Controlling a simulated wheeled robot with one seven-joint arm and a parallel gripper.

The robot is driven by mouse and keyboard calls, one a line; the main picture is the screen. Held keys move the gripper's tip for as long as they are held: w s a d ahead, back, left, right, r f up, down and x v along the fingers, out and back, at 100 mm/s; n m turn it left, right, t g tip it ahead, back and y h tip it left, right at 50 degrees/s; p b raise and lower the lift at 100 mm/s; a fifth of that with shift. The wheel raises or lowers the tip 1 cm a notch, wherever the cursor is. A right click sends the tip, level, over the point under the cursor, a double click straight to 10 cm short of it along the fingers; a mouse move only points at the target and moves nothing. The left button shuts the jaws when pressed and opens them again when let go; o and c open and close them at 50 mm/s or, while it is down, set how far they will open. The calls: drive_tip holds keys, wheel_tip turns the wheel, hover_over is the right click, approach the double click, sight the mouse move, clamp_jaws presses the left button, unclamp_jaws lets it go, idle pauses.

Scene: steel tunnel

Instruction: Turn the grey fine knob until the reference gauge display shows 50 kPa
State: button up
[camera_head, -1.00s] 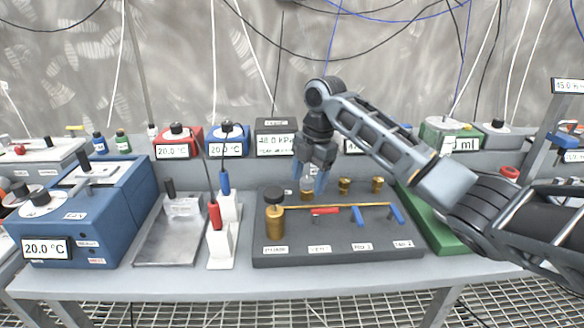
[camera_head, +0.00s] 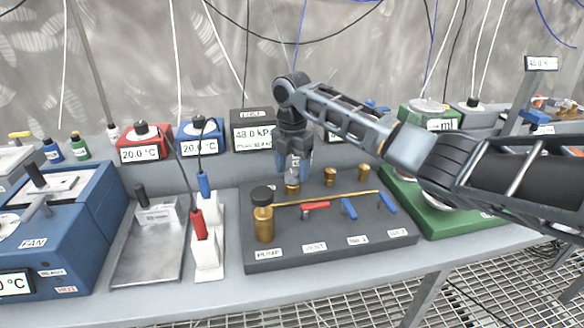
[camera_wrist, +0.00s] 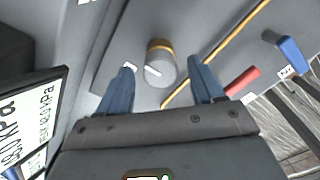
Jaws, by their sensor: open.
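The grey fine knob (camera_wrist: 160,70) has a white pointer line and a brass collar. In the head view the brass fitting (camera_head: 292,189) below it shows on the dark manifold block, with the knob partly hidden by my fingers. My gripper (camera_head: 292,170) points down over it, open. In the wrist view the knob lies between the two blue fingers of my gripper (camera_wrist: 163,80), with space on both sides and just ahead of the tips. The reference gauge display (camera_head: 253,137) reads 48.0 kPa, with a smaller line below. It also shows edge-on in the wrist view (camera_wrist: 30,115).
A brass pump with a black knob (camera_head: 263,215) stands left of my gripper. A red vent lever (camera_head: 316,206) and blue valve levers (camera_head: 349,209) lie along the brass pipe. Red (camera_head: 140,145) and blue (camera_head: 200,138) thermometer boxes stand behind. A green-based device (camera_head: 440,215) is at right.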

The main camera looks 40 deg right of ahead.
drive_tip(key=shift+f, duration=0.25)
drive_tip(key=c, duration=1.1)
